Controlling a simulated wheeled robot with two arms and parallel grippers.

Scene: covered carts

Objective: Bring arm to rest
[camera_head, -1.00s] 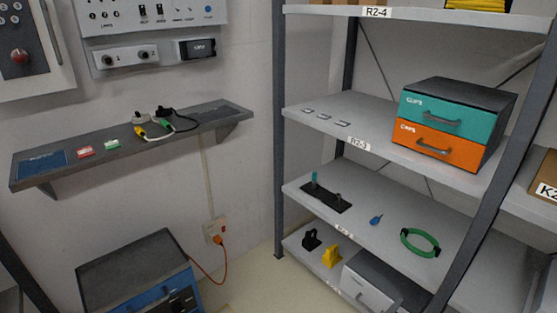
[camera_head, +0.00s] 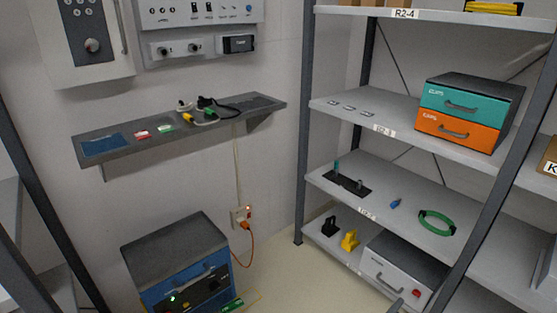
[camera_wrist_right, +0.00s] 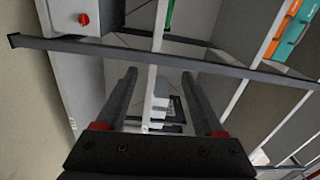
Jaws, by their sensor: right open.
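My right gripper (camera_wrist_right: 159,72) shows in the right wrist view with its two dark fingers apart. I see nothing held between them. Beyond the fingers are the rack's pale shelves and a dark rack post (camera_wrist_right: 210,66) crossing the view; the gap to them is hard to judge. I cannot make out either gripper in the head view, and the left one is not in view at all.
A rack on the right holds a teal and orange drawer box (camera_head: 470,113), a green ring (camera_head: 437,223) and a grey box (camera_head: 405,268). A wall shelf (camera_head: 183,128) carries plugs and small cards. A blue cabinet (camera_head: 180,260) stands below it. Pale floor (camera_head: 283,270) shows between.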

